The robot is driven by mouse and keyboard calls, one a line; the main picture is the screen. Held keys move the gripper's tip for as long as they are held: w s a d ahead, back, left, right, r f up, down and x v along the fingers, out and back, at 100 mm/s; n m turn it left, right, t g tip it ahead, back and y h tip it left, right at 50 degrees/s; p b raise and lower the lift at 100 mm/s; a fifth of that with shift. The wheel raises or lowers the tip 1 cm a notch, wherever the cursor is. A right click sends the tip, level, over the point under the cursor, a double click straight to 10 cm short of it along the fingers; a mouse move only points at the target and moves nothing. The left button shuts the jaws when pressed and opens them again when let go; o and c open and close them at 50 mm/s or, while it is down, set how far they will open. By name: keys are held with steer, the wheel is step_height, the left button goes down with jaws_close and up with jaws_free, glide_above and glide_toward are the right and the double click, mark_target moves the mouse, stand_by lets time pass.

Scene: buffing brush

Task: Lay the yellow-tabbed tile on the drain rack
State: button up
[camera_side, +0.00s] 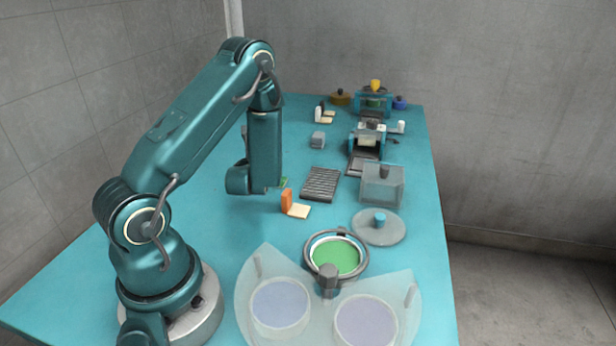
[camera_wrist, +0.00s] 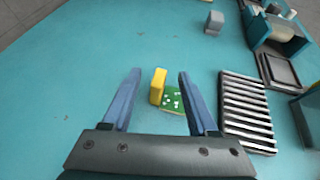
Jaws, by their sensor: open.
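The yellow-tabbed tile lies on the blue table. In the wrist view its upright yellow tab (camera_wrist: 158,86) and its green plate with white specks (camera_wrist: 172,98) show between the fingers of my gripper (camera_wrist: 160,73). The gripper is open, with one finger on each side of the tile and a gap to each. In the side view only a green sliver of the tile (camera_side: 284,182) shows beside my arm; my fingers are hidden there. The drain rack (camera_side: 321,184), a dark slatted grid, lies to the right of the tile; it also shows in the wrist view (camera_wrist: 247,112).
An orange-tabbed cream tile (camera_side: 297,209) lies in front of the rack. A grey block (camera_side: 318,140) sits behind it. Roller machines (camera_side: 367,140) and a clear box (camera_side: 382,184) stand right. A green-filled round basin (camera_side: 336,257) is in front. White- and black-tabbed tiles (camera_side: 325,116) lie farther back.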

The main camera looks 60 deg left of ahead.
steer(key=shift+x, duration=2.05)
jaws_close()
